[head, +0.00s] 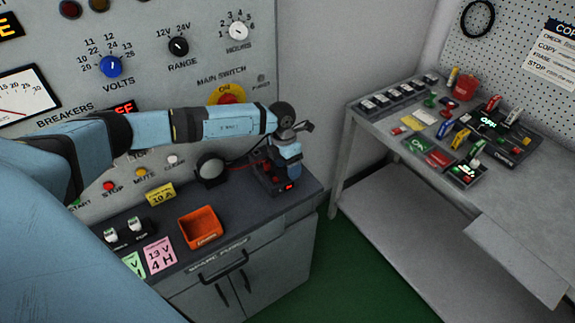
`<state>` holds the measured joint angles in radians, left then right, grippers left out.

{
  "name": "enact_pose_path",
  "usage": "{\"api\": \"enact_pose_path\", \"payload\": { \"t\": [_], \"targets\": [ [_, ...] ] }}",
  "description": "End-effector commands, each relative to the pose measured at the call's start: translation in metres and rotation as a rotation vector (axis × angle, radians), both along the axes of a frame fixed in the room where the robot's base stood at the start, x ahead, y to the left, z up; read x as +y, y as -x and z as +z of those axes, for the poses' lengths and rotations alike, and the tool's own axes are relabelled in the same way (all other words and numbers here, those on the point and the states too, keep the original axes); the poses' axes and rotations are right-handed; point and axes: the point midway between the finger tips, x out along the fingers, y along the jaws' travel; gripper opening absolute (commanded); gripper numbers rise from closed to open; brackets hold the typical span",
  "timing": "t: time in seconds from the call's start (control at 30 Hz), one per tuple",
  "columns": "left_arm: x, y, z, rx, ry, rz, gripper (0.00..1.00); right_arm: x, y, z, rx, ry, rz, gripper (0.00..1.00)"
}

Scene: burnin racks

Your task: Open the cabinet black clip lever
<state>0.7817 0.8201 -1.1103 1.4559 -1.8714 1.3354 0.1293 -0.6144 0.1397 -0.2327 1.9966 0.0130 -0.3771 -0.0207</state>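My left gripper (290,165) points down at the right end of the cabinet's dark top (232,225). It is over a small black and red device (268,178) with a lit red display, and a red cable runs to it. The gripper covers part of this device. The fingertips are small and dark against it, so I cannot tell whether they are open or touching. I cannot pick out the black clip lever clearly; dark parts of the device lie beside and behind the gripper. My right gripper is not in view.
The control panel wall (190,75) rises behind. A grey bench (360,110) with several small parts stands right, across a green floor gap.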

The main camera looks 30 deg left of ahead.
Motion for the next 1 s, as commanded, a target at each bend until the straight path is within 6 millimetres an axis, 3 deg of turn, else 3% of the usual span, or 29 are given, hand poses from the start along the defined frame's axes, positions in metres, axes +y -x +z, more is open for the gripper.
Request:
{"api": "enact_pose_path", "payload": {
  "t": [0.17, 0.37, 0.8, 1.0],
  "targets": [
    [0.0, -0.001, 0.003, -0.001, -0.001, 0.0, 0.66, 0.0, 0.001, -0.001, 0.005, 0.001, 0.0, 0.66],
    [0.003, -0.002, 0.023, -0.003, 0.0, 0.001, 0.66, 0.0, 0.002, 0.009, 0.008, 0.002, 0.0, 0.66],
    [0.019, -0.009, 0.116, -0.002, 0.0, -0.001, 0.66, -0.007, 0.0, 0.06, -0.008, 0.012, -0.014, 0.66],
    [0.024, -0.01, 0.136, 0.0, 0.0, 0.0, 0.66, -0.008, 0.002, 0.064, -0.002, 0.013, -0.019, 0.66]
  ]
}}
